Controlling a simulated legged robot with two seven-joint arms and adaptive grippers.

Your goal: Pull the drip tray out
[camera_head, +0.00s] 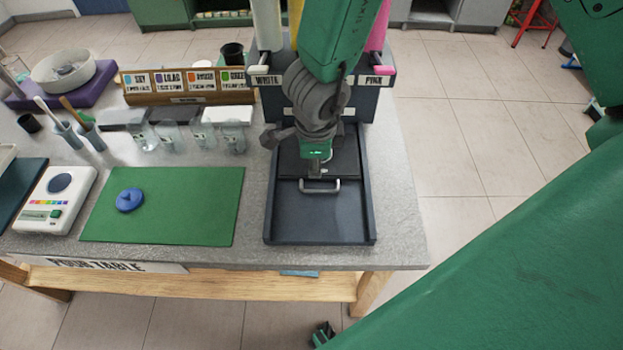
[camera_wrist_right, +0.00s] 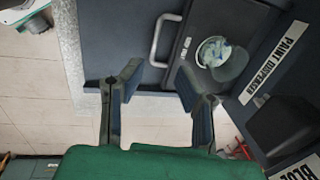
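The dark drip tray (camera_head: 346,163) lies in the dark base of the paint dispenser (camera_head: 320,225), with a pale bar handle (camera_head: 320,188) at its front. In the right wrist view, the tray (camera_wrist_right: 190,15) carries a white cup with bluish contents (camera_wrist_right: 213,52), and its handle (camera_wrist_right: 158,40) lies beyond the fingertips. My right gripper (camera_head: 316,170) is over the tray just behind the handle in the head view; its fingers hide part of the tray. In the wrist view the right gripper (camera_wrist_right: 159,70) is open, with nothing between its fingers. My left gripper is not clearly visible.
A green mat (camera_head: 190,215) with a blue lump (camera_head: 130,200) lies left of the dispenser. A scale (camera_head: 55,200), several jars (camera_head: 170,135) and a wooden label rack (camera_head: 188,86) stand further left and behind. The table's front edge is close before the base.

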